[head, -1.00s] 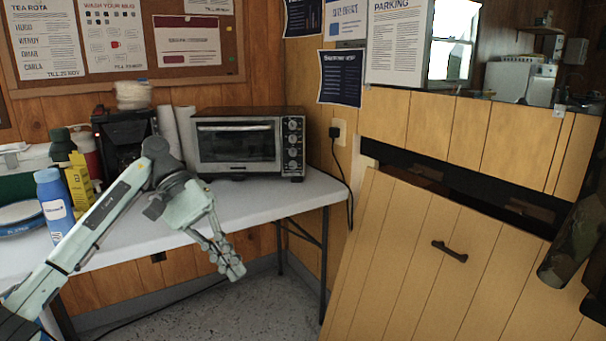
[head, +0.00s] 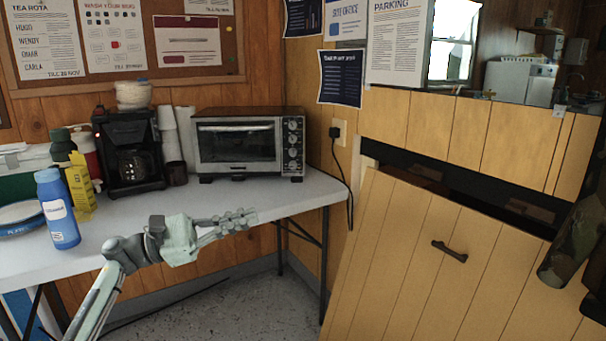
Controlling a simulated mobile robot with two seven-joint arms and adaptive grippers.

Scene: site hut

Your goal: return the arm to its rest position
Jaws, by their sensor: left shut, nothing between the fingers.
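My left arm comes in from the lower left of the head view. Its gripper (head: 240,220) is shut and empty, pointing right, in front of the front edge of the white table (head: 270,196). My right gripper is not in view.
On the table stand a toaster oven (head: 238,145), a black coffee maker (head: 128,150), a dark mug (head: 177,173), stacked cups (head: 169,135), a blue bottle (head: 57,208) and a yellow box (head: 79,187). A wooden panel with a handle (head: 449,251) leans at right. The floor (head: 235,312) below is clear.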

